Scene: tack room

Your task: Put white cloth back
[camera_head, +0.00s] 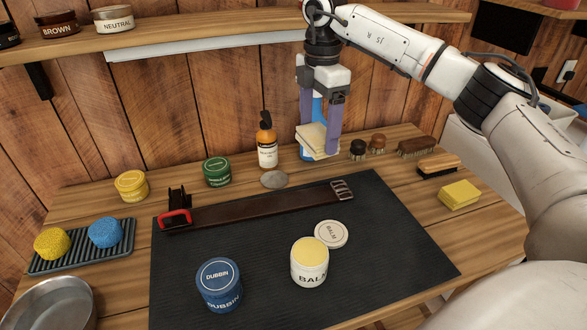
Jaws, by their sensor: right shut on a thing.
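My right gripper (319,137) reaches in from the upper right and is shut on a folded white cloth (316,143). The cloth looks cream and layered, between the two purple fingers. It hangs near the back of the bench, to the right of the amber spray bottle (267,147). A blue object (318,108), perhaps a bottle, is mostly hidden behind the gripper and cloth. I cannot tell whether the cloth touches the blue object or the bench. My left gripper is not in view.
A dark mat (385,235) carries a leather strap (255,208), an open balm jar (310,262), its lid (331,234) and a blue dubbin tin (219,285). Brushes (416,147) and a yellow sponge (459,195) lie right. A sponge tray (80,258) and metal bowl (52,305) stand left.

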